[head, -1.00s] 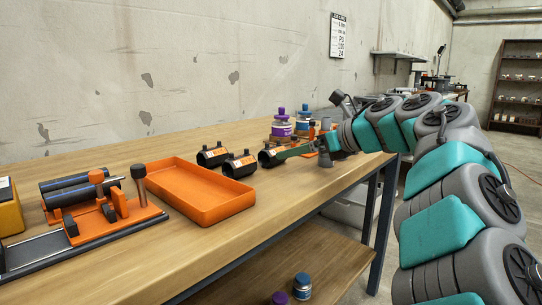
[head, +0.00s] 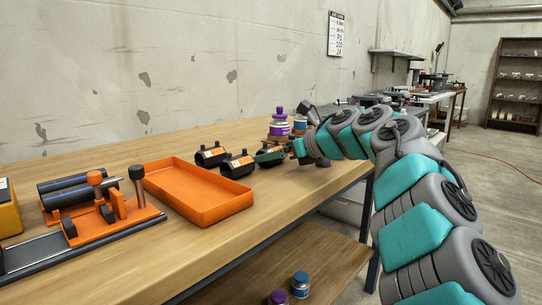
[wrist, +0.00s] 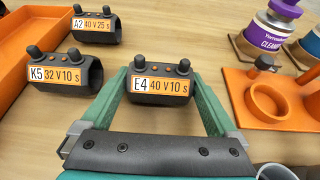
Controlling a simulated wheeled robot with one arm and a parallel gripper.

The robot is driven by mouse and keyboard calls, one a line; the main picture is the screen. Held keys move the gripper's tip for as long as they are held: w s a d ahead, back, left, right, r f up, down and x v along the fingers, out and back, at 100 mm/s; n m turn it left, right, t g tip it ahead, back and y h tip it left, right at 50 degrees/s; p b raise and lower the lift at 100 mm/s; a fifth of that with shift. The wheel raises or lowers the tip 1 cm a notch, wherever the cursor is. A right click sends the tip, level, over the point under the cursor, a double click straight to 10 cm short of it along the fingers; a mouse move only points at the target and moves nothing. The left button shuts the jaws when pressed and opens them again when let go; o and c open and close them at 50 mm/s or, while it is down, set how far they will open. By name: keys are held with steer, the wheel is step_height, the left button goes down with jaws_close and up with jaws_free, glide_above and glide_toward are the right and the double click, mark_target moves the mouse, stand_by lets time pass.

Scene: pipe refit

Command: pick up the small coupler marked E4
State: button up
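The small black coupler marked E4 (wrist: 162,88) stands on the bench in the wrist view, with an orange label reading "E4 40 V 10 s" and two dark knobs on top. In the head view the coupler (head: 269,155) is partly covered by my gripper (head: 292,150). In the wrist view my gripper (wrist: 162,80) is open, with one green finger on each side of the coupler. The fingers are close to its ends; I see no firm contact. Nothing appears lifted.
Coupler K5 (wrist: 66,76) is just left of my left finger, and coupler A2 (wrist: 95,28) is behind it. An orange tray (head: 200,208) lies further left. An orange stand with a ring (wrist: 268,98) and a purple-capped bottle (wrist: 275,28) are to the right.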

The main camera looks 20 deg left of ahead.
steer(key=c, duration=1)
steer(key=shift+o, duration=0.2)
